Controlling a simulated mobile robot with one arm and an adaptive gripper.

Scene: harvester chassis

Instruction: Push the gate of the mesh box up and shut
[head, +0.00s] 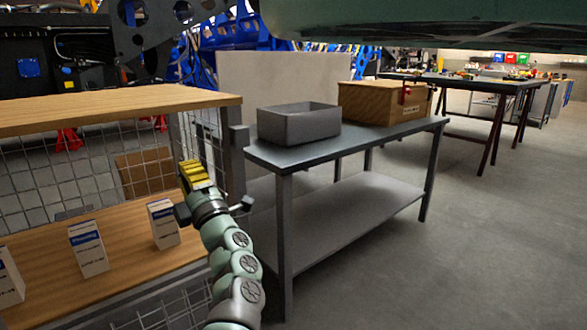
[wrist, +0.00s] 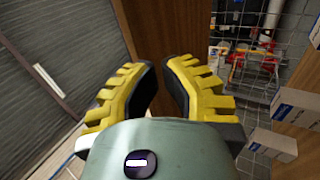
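The mesh box stands at the left in the head view, with a wooden top (head: 110,108), a wooden shelf (head: 120,225) and wire mesh sides (head: 70,165). Its front opening above the shelf is uncovered. A mesh panel (head: 165,314), which looks like the lowered gate, hangs below the shelf's front edge; most of it is out of frame or behind my arm. My gripper (head: 194,174) is at the right end of the opening, above shelf level. In the wrist view its yellow fingers (wrist: 160,78) stand apart with nothing between them.
White-and-blue cartons (head: 87,248) stand on the shelf, one (head: 163,223) close to my gripper. A corner post (head: 233,165) rises beside it. A grey table (head: 350,140) to the right holds a grey bin (head: 298,126) and wooden crate (head: 385,103). Floor at right is clear.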

